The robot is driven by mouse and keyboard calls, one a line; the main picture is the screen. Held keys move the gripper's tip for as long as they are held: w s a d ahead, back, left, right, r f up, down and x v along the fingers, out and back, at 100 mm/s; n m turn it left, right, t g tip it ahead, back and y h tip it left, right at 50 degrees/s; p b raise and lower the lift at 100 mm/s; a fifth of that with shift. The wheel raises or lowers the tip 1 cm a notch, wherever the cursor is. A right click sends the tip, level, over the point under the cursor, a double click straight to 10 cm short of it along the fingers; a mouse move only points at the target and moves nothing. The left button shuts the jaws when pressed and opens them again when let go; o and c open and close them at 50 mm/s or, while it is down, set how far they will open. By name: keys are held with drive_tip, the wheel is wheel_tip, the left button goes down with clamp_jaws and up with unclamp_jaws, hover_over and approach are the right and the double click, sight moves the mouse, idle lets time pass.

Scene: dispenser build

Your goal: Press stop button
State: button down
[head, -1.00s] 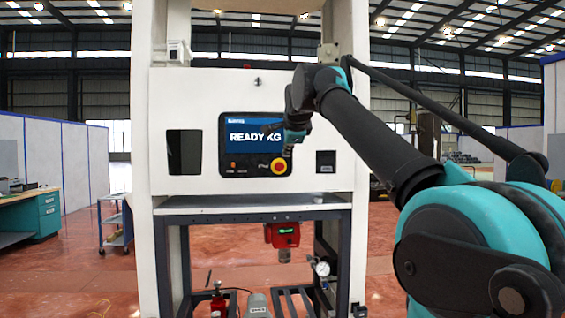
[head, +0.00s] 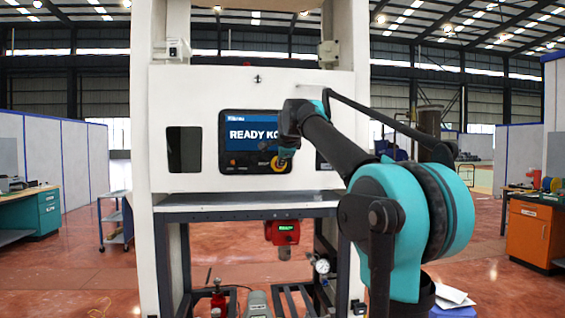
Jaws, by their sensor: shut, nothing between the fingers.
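The control panel (head: 237,150) is set in the white front of the dispenser machine and its blue screen reads "READY" followed by partly hidden letters. The round stop button (head: 276,164) sits at the panel's lower right, with a yellow ring partly covered by my arm's end. My gripper (head: 282,163) is small and dark in this view, shut and empty, right at the button's edge. I cannot tell whether it touches the button. A small orange light (head: 233,163) shows at the panel's lower left.
A metal shelf (head: 240,201) juts out below the panel. A red device (head: 283,232) hangs under it, near a round gauge (head: 322,266). A dark square opening (head: 184,150) lies left of the panel. An orange cabinet (head: 535,232) stands at the right.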

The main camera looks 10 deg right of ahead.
drive_tip(key=shift+w, duration=0.15)
drive_tip(key=shift+w+r, duration=0.1)
drive_tip(key=shift+w, duration=0.75)
